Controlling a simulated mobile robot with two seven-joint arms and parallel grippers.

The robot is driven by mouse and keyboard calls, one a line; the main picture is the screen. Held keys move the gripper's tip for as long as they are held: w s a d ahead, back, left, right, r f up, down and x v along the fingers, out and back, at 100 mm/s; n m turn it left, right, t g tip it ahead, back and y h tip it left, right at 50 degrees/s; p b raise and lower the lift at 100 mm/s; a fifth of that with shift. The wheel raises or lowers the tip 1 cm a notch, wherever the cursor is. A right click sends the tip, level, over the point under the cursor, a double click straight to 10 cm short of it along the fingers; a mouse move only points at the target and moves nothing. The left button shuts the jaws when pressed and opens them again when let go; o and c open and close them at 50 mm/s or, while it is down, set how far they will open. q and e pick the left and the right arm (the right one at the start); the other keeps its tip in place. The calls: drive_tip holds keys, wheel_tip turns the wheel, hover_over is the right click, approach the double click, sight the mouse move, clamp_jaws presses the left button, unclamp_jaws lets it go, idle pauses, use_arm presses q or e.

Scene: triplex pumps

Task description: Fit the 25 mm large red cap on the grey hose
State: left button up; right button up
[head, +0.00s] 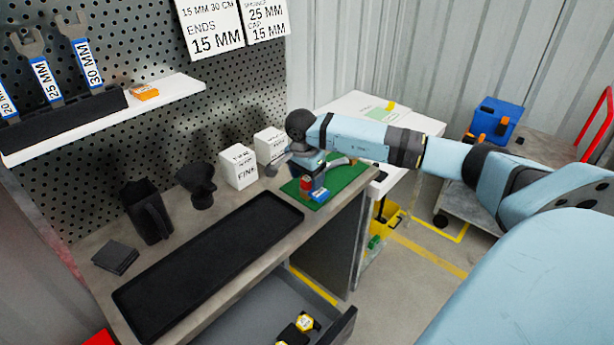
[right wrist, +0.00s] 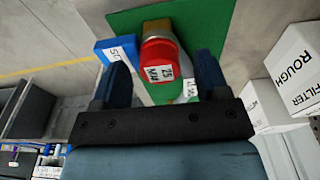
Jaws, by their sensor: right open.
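A red cap (right wrist: 160,62) with a 25 mm label shows in the right wrist view, between my two open fingers, with gaps on both sides. It also shows in the head view (head: 306,183), at the near end of a green mat (head: 343,178). Behind the cap in the wrist view is a tan and grey round piece (right wrist: 157,26); I cannot tell whether it is the grey hose or whether the cap is on it. My right gripper (head: 307,170) is open above the mat. My left gripper is not in view.
A blue labelled block (head: 319,195) stands close beside the cap. White boxes (head: 238,166) stand left of the mat. A long black tray (head: 210,262) lies on the bench, above an open drawer (head: 330,325). Black holders (head: 148,210) stand at the back left.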

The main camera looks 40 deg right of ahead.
sight(303, 182)
wheel_tip(303, 182, up, 14)
drive_tip(key=a, duration=0.1)
drive_tip(key=shift+a+f, duration=0.15)
drive_tip(key=shift+a, duration=0.15)
drive_tip(key=shift+s+f, duration=0.1)
drive_tip(key=shift+s, duration=0.05)
idle(0.5)
